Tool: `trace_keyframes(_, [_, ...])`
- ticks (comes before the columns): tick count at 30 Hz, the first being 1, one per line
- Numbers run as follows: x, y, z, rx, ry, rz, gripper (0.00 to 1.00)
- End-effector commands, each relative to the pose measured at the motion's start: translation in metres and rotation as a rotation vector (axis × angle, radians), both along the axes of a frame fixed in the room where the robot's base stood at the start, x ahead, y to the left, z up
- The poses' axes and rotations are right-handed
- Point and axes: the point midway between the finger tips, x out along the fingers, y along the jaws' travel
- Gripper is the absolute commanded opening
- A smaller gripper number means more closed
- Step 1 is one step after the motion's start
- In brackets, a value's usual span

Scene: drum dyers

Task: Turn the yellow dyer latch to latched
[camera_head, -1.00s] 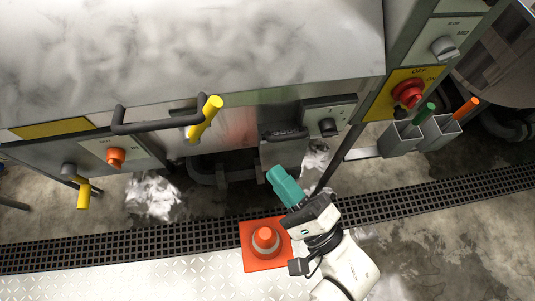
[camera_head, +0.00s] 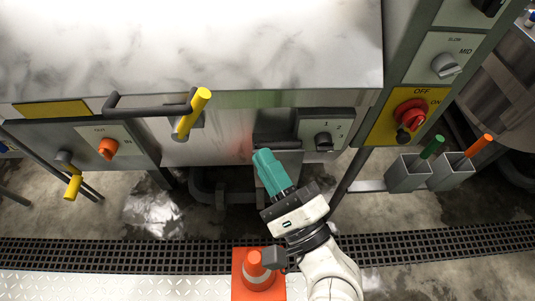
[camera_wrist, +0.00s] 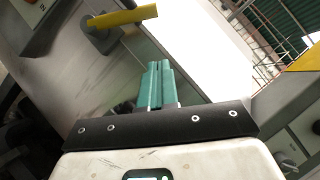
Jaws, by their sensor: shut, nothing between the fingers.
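The yellow dyer latch (camera_head: 193,113) is a yellow bar handle on a grey mount at the front of the pale metal machine. Its bar stands tilted, upper end to the right. In the wrist view the yellow latch (camera_wrist: 123,16) shows at the upper left, beyond the fingertips and apart from them. My gripper (camera_head: 263,155) has teal fingers, shut and empty, below and right of the latch in the head view. In the wrist view my gripper (camera_wrist: 160,68) points up past a grey panel. Any latched marking is not readable.
A dark bar handle (camera_head: 150,112) sits beside the latch. A second yellow lever (camera_head: 73,187) hangs at the lower left, near an orange knob (camera_head: 108,148). A dial panel (camera_head: 324,139) and a red switch (camera_head: 411,112) lie to the right.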

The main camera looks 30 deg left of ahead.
Motion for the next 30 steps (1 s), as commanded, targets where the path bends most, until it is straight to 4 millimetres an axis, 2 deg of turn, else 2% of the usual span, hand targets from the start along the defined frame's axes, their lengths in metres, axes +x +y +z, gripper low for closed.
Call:
trace_keyframes(1, [0.004,0.009,0.008,0.001,-0.001,0.003,0.00])
trace_keyframes(11, [0.035,0.063,0.027,0.000,0.001,0.002,0.00])
trace_keyframes(15, [0.030,0.080,0.038,-0.001,0.003,0.003,0.00])
trace_keyframes(22, [0.026,0.094,0.045,-0.001,0.002,0.000,0.00])
trace_keyframes(30, [0.026,0.096,0.045,0.000,0.003,-0.001,0.00])
